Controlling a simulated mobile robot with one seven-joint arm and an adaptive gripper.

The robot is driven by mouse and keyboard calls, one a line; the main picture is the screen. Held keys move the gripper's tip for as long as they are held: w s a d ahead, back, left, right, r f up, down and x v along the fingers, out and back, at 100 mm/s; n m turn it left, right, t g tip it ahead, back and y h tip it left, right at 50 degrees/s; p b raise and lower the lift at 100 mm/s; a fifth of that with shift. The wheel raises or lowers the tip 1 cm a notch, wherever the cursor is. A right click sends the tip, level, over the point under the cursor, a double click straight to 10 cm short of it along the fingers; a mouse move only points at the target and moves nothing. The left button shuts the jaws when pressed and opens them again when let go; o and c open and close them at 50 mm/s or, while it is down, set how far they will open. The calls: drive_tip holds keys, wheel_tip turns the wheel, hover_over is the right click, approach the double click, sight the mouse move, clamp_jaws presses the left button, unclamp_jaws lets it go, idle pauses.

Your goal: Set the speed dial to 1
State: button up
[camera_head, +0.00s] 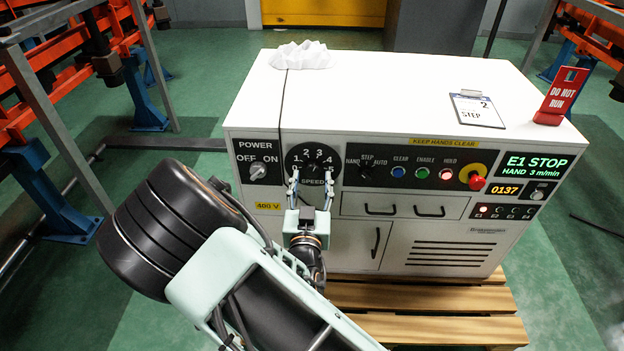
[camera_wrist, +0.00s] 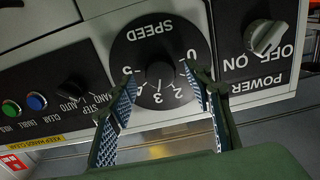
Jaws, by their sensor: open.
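The speed dial (camera_head: 313,158) is a round black plate marked SPEED with white numbers, on the left part of the white cabinet's front panel. It shows upside down in the wrist view (camera_wrist: 150,40), with a dark knob at its centre. I cannot tell which number the knob's pointer marks. My gripper (camera_head: 311,184) is open in front of the dial. In the wrist view my gripper (camera_wrist: 163,82) has its two padded fingers apart, in front of the dial's number ring, with nothing between them. Whether the fingertips touch the dial is unclear.
The power switch (camera_head: 257,170) is left of the dial, the mode selector (camera_head: 367,172) right. Farther right are lit buttons and a red emergency stop (camera_head: 476,182). A cable (camera_head: 281,110) hangs over the cabinet's front edge. Drawer handles (camera_head: 380,210) lie below the panel.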

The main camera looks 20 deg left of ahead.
drive_tip(key=shift+x, duration=0.9)
drive_tip(key=shift+c, duration=0.6)
drive_tip(key=c, duration=1)
drive_tip(key=shift+c, duration=0.2)
